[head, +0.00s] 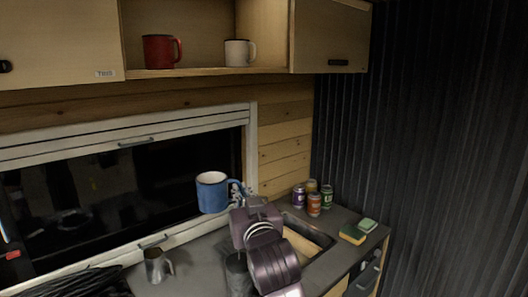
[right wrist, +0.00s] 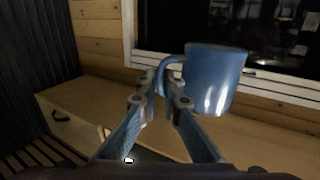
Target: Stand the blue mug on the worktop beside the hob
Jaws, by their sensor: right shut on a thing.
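The blue mug (head: 212,193) has a pale inside and a dark rim. It hangs upright in the air in front of the window, above the worktop (head: 200,268). My right gripper (head: 241,193) is shut on its handle, at the mug's right side. In the right wrist view the mug (right wrist: 212,80) is to the right of the closed fingertips (right wrist: 164,90), with the handle between them. I cannot make out the hob. My left gripper is not in view.
A metal jug (head: 157,265) and a dark container (head: 237,272) stand on the worktop. Several cans (head: 314,204), sponges (head: 353,234) and the sink (head: 304,243) are at the right. A red mug (head: 160,51) and a white mug (head: 238,53) stand on the shelf above.

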